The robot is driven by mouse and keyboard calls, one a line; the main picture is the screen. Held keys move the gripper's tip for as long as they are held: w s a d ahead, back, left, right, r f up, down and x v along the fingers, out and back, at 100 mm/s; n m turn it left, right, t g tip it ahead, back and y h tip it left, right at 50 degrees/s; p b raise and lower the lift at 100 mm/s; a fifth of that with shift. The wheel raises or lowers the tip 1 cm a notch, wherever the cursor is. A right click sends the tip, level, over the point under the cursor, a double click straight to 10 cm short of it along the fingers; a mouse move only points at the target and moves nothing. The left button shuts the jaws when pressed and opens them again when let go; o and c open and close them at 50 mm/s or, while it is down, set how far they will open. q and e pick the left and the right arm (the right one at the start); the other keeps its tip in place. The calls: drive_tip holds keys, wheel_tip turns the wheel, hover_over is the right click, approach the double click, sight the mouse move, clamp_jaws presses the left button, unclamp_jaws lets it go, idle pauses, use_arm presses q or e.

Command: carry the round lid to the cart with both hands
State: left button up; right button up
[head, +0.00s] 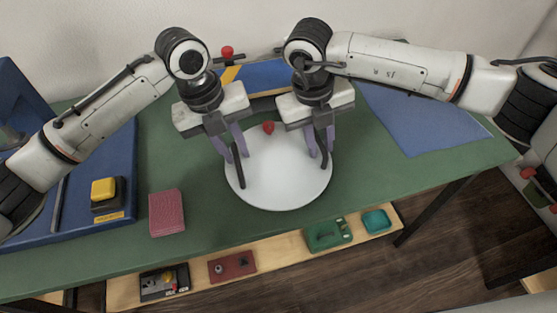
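The round white lid (278,181) shows in the middle of the head view, over the green table, with a red knob (268,127) toward its far side. My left gripper (238,165) points down at the lid's left side, its dark fingertips overlapping the lid in the picture. My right gripper (322,155) points down at the lid's right side, close to the rim. The fingers of each gripper are near together, and whether they pinch the rim is hidden. I cannot tell whether the lid rests on the table. No cart can be clearly made out.
A blue sheet (425,118) lies right. A low wooden shelf (285,254) with small trays runs along the front. Red and green items show at the right edge.

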use_arm(q)
drive_tip(key=shift+f, duration=0.15)
use_arm(e)
drive_tip(key=shift+f, duration=0.2)
use_arm(q)
clamp_jaws()
use_arm(e)
clamp_jaws()
drive_tip(key=shift+r, duration=0.1)
idle(0.9)
